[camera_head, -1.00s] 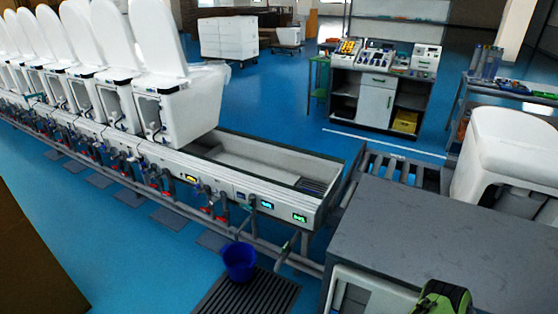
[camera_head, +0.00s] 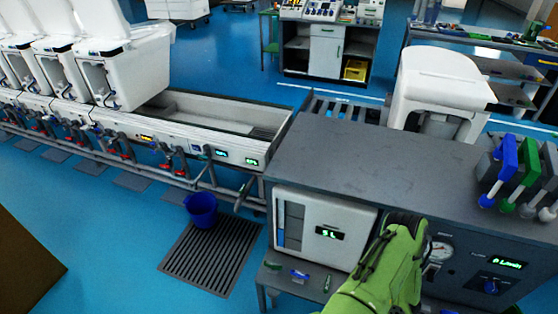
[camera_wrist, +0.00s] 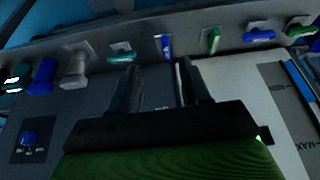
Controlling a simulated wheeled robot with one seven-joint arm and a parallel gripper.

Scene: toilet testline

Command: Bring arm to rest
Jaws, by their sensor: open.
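My green arm (camera_head: 385,270) reaches up from the bottom of the head view, in front of the grey test bench (camera_head: 400,160). Its end overlaps the edge between the white panel with a "5L" display (camera_head: 325,230) and the dark gauge panel. The fingers cannot be made out there. In the wrist view my gripper (camera_wrist: 160,88) shows two dark fingers spread apart with nothing between them. Beyond the fingers are a grey surface and a row of small blue, green and grey fittings, including a blue one (camera_wrist: 166,47) and a green one (camera_wrist: 213,40).
Blue and green valve handles (camera_head: 505,160) stand on the bench's right end. A white toilet (camera_head: 435,90) stands behind the bench. A blue bucket (camera_head: 201,209) sits by a floor grate (camera_head: 215,255). Open blue floor (camera_head: 110,240) lies to the left.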

